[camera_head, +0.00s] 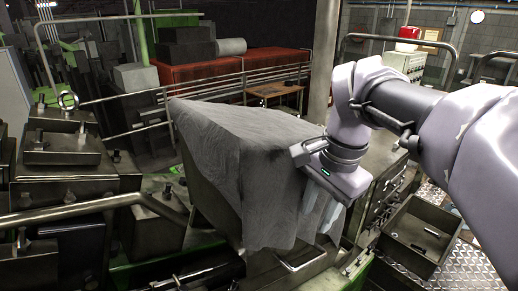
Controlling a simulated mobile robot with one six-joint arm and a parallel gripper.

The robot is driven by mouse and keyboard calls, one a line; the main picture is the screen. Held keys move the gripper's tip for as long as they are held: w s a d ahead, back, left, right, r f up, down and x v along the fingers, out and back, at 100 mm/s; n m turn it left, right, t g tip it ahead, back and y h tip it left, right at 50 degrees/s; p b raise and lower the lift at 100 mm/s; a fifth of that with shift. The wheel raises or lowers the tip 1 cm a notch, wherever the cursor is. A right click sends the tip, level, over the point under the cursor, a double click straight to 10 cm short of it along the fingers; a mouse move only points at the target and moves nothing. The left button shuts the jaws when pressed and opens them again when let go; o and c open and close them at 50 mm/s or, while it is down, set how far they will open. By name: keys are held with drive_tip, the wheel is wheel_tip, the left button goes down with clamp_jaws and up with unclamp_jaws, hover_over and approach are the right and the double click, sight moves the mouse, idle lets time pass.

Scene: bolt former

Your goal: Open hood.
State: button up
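The hood (212,205) is a large grey metal box on the machine in the middle of the view. A grey cloth (235,150) drapes over its top and front, hiding much of it. A bar handle (303,260) shows at its lower front edge, below the cloth. The hood looks closed, though the cloth hides its upper edges. My gripper (318,212) points down at the right side of the cloth, above and a little right of the handle. Its fingers are partly hidden and pale against the cloth, so their opening and any contact with the cloth are unclear.
An open metal tray (415,262) with small parts stands at the lower right, by a drawer cabinet (385,200). Metal rails and machine blocks (65,150) crowd the left. A red bench (235,75) is behind. Checkered floor plate (475,270) is free at right.

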sight(303, 265)
drive_tip(key=f, duration=0.5)
drive_tip(key=a+f+b, duration=0.1)
drive_tip(key=f, duration=0.4)
drive_tip(key=f+b, duration=0.1)
drive_tip(key=f, duration=0.4)
drive_tip(key=shift+s+a+f, duration=0.2)
drive_tip(key=shift+s+f, duration=0.05)
drive_tip(key=shift+s, duration=0.15)
drive_tip(key=shift+w+a+f, duration=0.1)
drive_tip(key=shift+w+f, duration=0.3)
drive_tip(key=shift+f, duration=0.15)
drive_tip(key=shift+s+r, duration=0.1)
drive_tip(key=shift+s, duration=0.05)
drive_tip(key=shift+c, duration=0.6)
clamp_jaws()
